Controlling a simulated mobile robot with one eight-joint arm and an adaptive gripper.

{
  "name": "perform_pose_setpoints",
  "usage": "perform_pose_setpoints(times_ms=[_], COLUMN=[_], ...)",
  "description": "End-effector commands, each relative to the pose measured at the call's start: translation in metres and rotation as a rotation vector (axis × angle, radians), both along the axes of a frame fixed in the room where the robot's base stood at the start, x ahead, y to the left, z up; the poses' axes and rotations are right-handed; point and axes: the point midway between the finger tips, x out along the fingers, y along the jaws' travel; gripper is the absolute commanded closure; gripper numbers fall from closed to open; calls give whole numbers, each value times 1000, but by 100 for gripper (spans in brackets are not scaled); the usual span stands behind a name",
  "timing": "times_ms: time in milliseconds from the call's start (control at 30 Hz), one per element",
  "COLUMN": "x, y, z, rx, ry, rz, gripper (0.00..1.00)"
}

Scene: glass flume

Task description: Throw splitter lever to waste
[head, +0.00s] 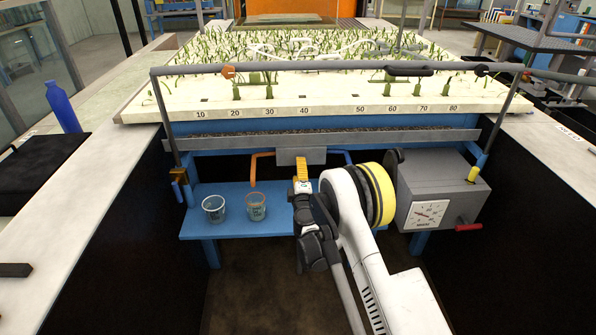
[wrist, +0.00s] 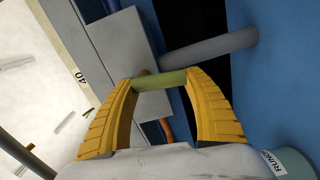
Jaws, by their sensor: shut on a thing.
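The splitter is a grey box (head: 301,156) under the front edge of the planted bed. An orange pipe (head: 262,155) leaves it on the left and bends down above the orange-rimmed cup; a blue pipe (head: 340,154) leaves on the right. My gripper (head: 301,170), with yellow fingers, is just below the box. In the wrist view my gripper (wrist: 160,84) is shut on a short yellow-green bar, the splitter lever (wrist: 158,81), beside the grey box (wrist: 127,46). The lever is hidden in the head view, and I cannot tell which side it is set to.
A clear cup (head: 213,208) and an orange-rimmed cup (head: 256,206) stand on the blue shelf (head: 230,231), left of my arm. A grey box with a dial (head: 430,212) and red handle (head: 468,225) is at right. A rail (head: 330,67) crosses above the bed.

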Motion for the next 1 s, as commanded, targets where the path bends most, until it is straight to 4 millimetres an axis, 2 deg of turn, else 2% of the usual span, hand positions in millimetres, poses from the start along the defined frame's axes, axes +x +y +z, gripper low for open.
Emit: perform_pose_setpoints(times_ms=[300,767,800,867,1000], x=[0,0,0,0,0], y=[-3,-3,-3,-3,-3], z=[-1,-1,-1,-1,-1], rx=[-112,-128,-128,-128,-128], ry=[0,0,0,0,0], rz=[-1,-1,-1,-1,0], gripper=[72,72,35,18,18])
